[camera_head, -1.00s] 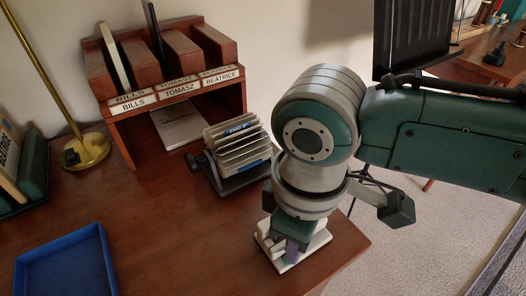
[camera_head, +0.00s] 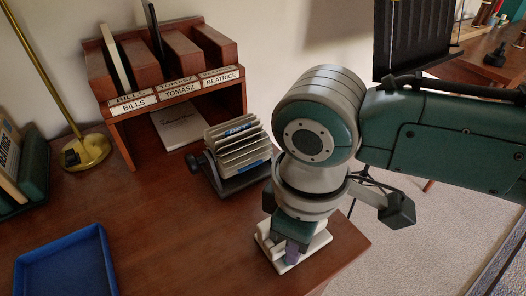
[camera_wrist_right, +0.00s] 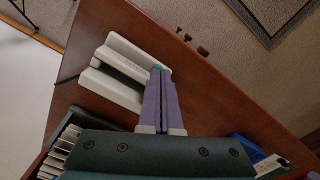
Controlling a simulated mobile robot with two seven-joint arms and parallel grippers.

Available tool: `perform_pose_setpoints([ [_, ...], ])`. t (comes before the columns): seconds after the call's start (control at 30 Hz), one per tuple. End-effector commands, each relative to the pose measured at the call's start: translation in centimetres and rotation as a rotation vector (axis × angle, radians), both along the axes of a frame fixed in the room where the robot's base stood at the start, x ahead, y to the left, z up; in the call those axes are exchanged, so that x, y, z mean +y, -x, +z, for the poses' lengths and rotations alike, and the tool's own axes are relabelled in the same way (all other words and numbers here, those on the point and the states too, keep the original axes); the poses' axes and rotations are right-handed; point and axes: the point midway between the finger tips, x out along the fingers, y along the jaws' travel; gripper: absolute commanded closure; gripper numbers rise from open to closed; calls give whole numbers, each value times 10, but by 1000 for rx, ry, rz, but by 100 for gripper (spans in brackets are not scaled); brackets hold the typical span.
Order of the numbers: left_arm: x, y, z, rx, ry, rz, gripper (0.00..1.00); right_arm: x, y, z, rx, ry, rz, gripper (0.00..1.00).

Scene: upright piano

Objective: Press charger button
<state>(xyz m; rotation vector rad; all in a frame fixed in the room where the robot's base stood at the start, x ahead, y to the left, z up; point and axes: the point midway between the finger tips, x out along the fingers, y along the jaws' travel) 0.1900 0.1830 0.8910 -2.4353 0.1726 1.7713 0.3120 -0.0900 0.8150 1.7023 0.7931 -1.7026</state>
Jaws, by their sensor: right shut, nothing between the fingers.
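The charger (camera_head: 319,243) is a cream-white block with raised parts, lying on the desk near its right front corner. In the right wrist view the charger (camera_wrist_right: 122,62) lies just beyond and left of my fingertips. My right gripper (camera_head: 291,256) points down over the charger, with its purple fingers shut together and empty. In the wrist view the right gripper (camera_wrist_right: 160,72) has its tips at the charger's right end, where a small teal patch, perhaps the button, shows. I cannot tell whether the tips touch it. My left gripper is not in view.
A card file (camera_head: 238,156) stands behind the charger, left of my right arm. A wooden mail sorter (camera_head: 117,133), a brass lamp (camera_head: 92,151) and a blue tray (camera_head: 65,265) are further left. The desk's front middle is clear.

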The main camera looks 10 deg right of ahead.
Motion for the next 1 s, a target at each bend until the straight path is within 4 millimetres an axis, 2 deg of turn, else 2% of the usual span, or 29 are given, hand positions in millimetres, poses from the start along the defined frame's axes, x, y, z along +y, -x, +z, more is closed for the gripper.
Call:
perform_pose_setpoints([
  [0.63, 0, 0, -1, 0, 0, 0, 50, 0, 0, -1, 0, 0, 0, 100],
  [1.0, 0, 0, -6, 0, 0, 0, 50, 0, 0, -10, 0, 0, -1, 100],
])
